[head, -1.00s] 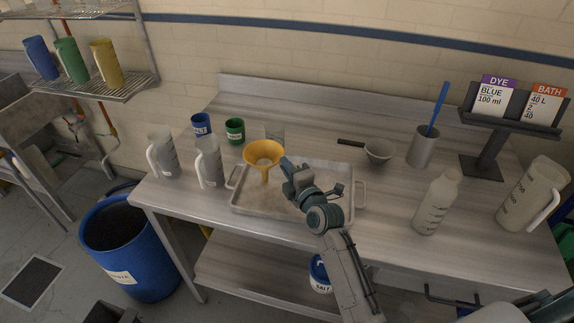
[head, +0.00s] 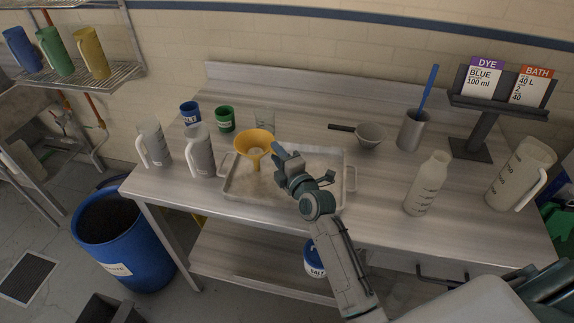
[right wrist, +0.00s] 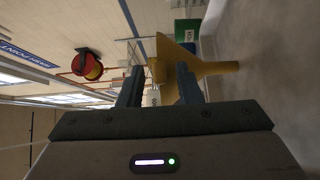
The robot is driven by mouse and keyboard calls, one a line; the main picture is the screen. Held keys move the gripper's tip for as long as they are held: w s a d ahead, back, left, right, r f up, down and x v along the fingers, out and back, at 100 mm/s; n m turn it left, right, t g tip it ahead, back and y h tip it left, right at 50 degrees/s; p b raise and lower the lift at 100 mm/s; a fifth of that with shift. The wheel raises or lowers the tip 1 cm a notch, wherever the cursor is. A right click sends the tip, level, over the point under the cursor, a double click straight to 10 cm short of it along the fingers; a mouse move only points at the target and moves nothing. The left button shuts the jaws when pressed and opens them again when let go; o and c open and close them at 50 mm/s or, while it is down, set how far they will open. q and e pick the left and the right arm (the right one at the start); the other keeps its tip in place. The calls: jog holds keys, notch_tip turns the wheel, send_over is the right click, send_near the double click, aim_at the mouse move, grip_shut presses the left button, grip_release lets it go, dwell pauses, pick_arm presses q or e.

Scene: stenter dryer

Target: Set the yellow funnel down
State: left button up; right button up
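The yellow funnel (head: 254,143) is upright, wide mouth up, over the left back part of the shallow metal tray (head: 236,196). Its stem points down to the tray floor; I cannot tell whether the tip touches. My right gripper (head: 277,160) is just right of the funnel. In the right wrist view, the fingers of the right gripper (right wrist: 159,70) are apart, with the funnel (right wrist: 201,70) beyond them. The funnel's rim lies in line with the gap, and no finger is seen clamped on it. My left gripper is out of view.
Blue (head: 190,112) and green (head: 225,119) cups stand behind the tray. Two jugs, one here (head: 199,150), stand to its left. A ladle-like bowl (head: 370,135), grey beaker (head: 412,130), bottle (head: 427,183) and large jug (head: 521,174) are to the right.

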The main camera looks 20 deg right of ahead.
jog(key=s+b, duration=0.1)
jog(key=s, duration=0.2)
jog(key=s+d+b, duration=0.1)
jog(key=s, duration=0.3)
jog(key=s+b, duration=0.2)
jog(key=s, duration=0.1)
jog(key=shift+s+d, duration=0.35)
jog(key=shift+s, duration=0.6)
